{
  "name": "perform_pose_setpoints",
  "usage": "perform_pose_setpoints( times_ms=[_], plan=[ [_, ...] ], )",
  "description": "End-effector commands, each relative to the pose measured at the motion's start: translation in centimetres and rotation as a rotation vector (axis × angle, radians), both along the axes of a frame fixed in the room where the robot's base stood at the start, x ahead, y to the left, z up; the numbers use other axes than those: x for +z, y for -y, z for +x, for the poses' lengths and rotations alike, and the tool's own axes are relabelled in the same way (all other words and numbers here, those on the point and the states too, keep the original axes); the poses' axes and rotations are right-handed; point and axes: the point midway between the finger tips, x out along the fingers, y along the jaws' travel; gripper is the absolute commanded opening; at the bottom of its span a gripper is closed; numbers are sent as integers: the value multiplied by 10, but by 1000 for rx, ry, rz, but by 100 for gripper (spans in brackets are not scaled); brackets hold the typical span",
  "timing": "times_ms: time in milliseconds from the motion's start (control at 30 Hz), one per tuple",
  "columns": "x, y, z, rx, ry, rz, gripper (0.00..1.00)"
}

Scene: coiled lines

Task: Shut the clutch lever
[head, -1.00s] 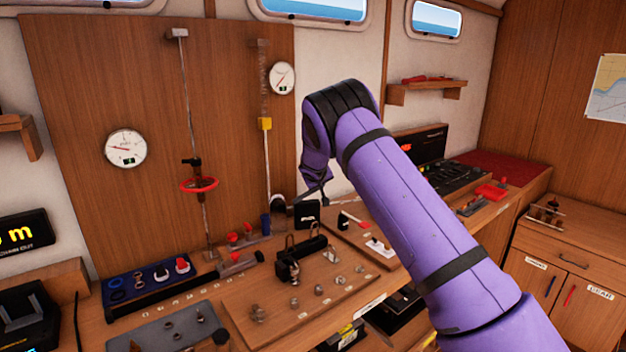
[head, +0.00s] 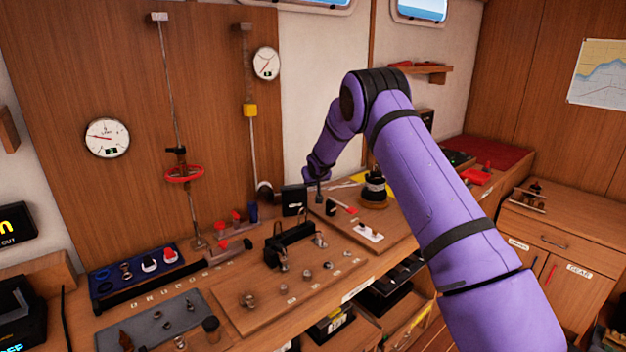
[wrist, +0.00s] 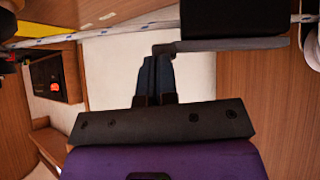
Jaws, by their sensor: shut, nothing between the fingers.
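My gripper (wrist: 157,72) is shut and empty; its two dark fingers lie side by side in the wrist view. In that view, a black block (wrist: 228,16) is at the top right with a dark grey lever-like bar (wrist: 225,45) along it. The bar's narrow left end is right at my fingertips; I cannot tell whether they touch. In the head view my gripper (head: 319,190) is just right of a black box (head: 293,201), which seems to be the same block. No label shows which lever is the clutch lever.
A small red-handled lever (head: 343,206) is on the right-hand board close to my gripper, with a black winch drum (head: 374,190) beyond it. A speckled line (wrist: 118,30) runs across the wrist view. The board (head: 225,310) at front holds several metal fittings.

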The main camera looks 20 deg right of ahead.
Motion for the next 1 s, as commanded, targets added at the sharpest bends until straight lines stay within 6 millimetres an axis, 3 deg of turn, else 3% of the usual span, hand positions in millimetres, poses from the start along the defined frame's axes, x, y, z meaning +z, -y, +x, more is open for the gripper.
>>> perform_pose_setpoints(
  times_ms=[633,767,933,1000],
  plan=[
    [0,0,0,1,-1,-1,0],
    [13,-3,-1,1,2,-1,0],
    [45,-9,-4,3,5,0,0],
    [53,-10,-15,2,3,-1,0]
  ],
)
